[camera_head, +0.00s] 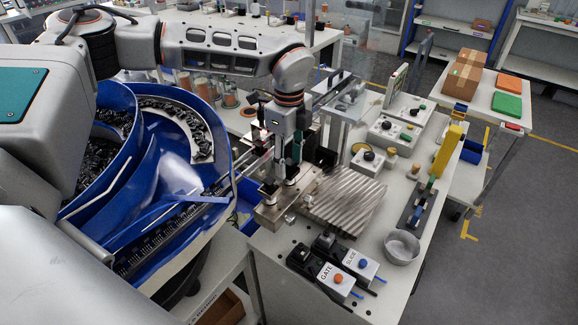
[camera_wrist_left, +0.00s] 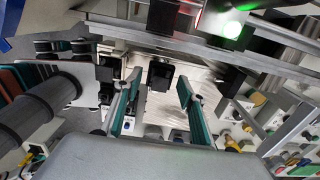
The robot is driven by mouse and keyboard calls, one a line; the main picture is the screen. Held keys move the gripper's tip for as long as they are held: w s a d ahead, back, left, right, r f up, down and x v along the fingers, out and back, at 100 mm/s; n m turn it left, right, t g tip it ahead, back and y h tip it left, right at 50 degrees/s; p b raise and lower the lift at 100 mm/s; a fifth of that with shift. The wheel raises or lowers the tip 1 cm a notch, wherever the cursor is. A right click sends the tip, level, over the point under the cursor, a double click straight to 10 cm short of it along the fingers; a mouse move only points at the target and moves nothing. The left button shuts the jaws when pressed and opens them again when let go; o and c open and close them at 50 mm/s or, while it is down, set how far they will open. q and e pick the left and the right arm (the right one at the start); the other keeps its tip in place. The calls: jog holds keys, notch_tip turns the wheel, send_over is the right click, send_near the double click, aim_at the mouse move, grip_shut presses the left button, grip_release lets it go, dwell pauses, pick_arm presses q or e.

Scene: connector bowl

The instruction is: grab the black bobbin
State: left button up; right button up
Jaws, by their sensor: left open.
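My left gripper (camera_head: 281,170) hangs pointing down over the metal fixture at the inner end of the feeder track. In the left wrist view its two teal-lined fingers (camera_wrist_left: 160,88) stand apart with a clear gap, open and holding nothing that I can see. A small black block-like part (camera_wrist_left: 160,74) shows between and beyond the fingertips, and another dark part (camera_wrist_left: 105,70) lies left of it. I cannot tell whether either is the black bobbin. No black bobbin is clearly recognisable in the head view; the gripper hides part of the fixture. My right gripper does not show.
A ribbed metal plate (camera_head: 345,199) lies right of the gripper. A blue bowl feeder (camera_head: 165,165) stands left. A grey metal bowl (camera_head: 402,247), the GATE box (camera_head: 335,281) and the SLIDE box (camera_head: 361,266) are in front. Copper-coloured spools (camera_head: 202,88) stand behind.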

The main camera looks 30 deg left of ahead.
pick_arm(q)
jog(key=c, duration=1)
jog(key=shift+c, duration=0.2)
jog(key=shift+r, duration=0.1)
